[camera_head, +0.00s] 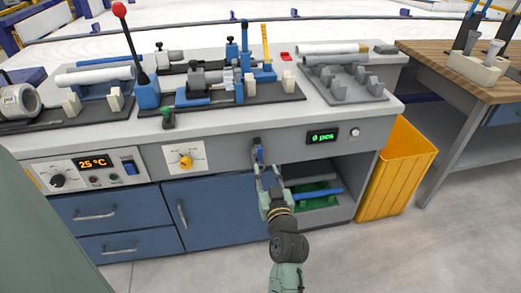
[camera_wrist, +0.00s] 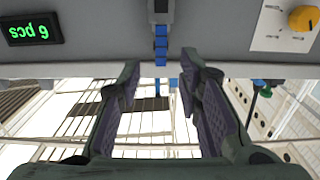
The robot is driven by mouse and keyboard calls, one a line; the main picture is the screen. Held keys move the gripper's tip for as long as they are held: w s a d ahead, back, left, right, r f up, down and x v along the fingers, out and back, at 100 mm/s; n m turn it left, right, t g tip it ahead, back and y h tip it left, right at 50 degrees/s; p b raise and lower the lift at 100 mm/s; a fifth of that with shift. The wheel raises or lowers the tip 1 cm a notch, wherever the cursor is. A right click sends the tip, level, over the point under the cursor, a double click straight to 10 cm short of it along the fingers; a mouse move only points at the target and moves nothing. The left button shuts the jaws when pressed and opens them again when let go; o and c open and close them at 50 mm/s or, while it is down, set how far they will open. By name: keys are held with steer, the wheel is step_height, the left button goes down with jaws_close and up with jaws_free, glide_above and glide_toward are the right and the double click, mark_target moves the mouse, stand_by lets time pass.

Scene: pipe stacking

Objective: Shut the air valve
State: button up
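The air valve, a dark fitting with a small blue handle (camera_head: 259,154), is on the grey front panel of the bench, between the yellow knob and the green display. In the wrist view, its grey body and blue handle (camera_wrist: 161,48) show at the top centre, with the handle in line with the body. My gripper (camera_head: 267,174) is in front of and just below the valve. In the wrist view, my gripper (camera_wrist: 160,78) is open, with its two fingers apart on either side of the handle's line. I see no contact with the handle.
An open shelf with a green tray (camera_head: 318,200) is right of my gripper. A blue cabinet door (camera_head: 214,213) is to the left. A yellow bin (camera_head: 398,172) stands at the bench's right end. The panel has a yellow knob (camera_head: 185,161) and a display (camera_head: 322,137).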

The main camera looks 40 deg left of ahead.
mark_target(261, 155)
steer(key=p+x, duration=0.3)
steer(key=x, duration=0.6)
steer(key=shift+a, duration=0.1)
steer(key=shift+c, duration=0.3)
jaws_close()
stand_by(0.3)
